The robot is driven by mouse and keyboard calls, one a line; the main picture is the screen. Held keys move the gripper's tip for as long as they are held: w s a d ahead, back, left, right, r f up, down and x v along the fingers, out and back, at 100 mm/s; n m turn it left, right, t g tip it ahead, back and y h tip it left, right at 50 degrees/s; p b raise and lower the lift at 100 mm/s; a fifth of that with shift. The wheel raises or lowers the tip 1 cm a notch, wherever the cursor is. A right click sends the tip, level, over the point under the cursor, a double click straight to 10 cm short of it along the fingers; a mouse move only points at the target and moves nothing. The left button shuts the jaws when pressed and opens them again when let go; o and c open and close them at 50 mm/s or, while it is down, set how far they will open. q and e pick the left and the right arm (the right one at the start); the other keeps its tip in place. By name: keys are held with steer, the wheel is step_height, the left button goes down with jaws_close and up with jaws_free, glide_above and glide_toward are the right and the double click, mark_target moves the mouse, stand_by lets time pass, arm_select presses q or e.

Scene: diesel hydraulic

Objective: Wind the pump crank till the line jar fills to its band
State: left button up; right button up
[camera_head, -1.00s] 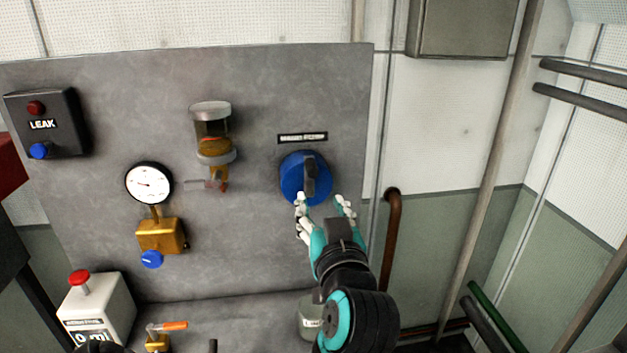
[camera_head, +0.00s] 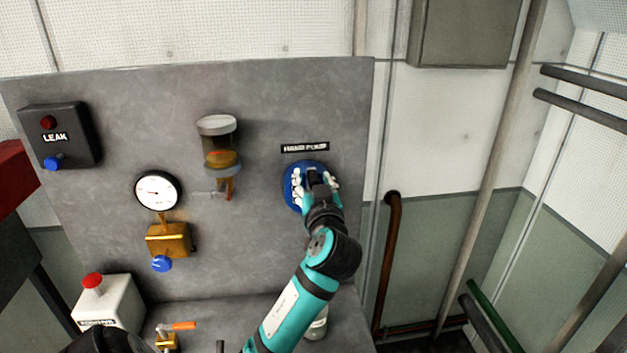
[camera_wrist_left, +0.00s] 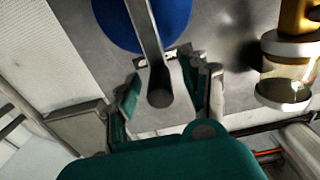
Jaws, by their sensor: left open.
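The pump crank is a round blue hub (camera_head: 293,190) with a grey handle, under a dark label plate on the grey panel. My left gripper (camera_head: 314,180) is at the hub, its pale fingers spread over its face and hiding most of the handle. In the left wrist view the blue hub (camera_wrist_left: 120,18) is at the top, and the grey handle (camera_wrist_left: 150,45) runs down between the open fingers of my gripper (camera_wrist_left: 162,92). A glass jar (camera_head: 219,150) with a grey cap is on the panel, amber in its lower part. I cannot make out its band. My right gripper does not show.
Left of the jar are a white gauge (camera_head: 158,190), a brass valve (camera_head: 169,240) with a blue knob, and a LEAK box (camera_head: 60,135). A white box with a red button (camera_head: 108,302) stands on the ledge. A brown pipe (camera_head: 390,260) runs right of the panel.

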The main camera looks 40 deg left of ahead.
arm_select(q)
steer(key=c, duration=0.9)
jaws_close()
steer(key=shift+w, duration=0.2)
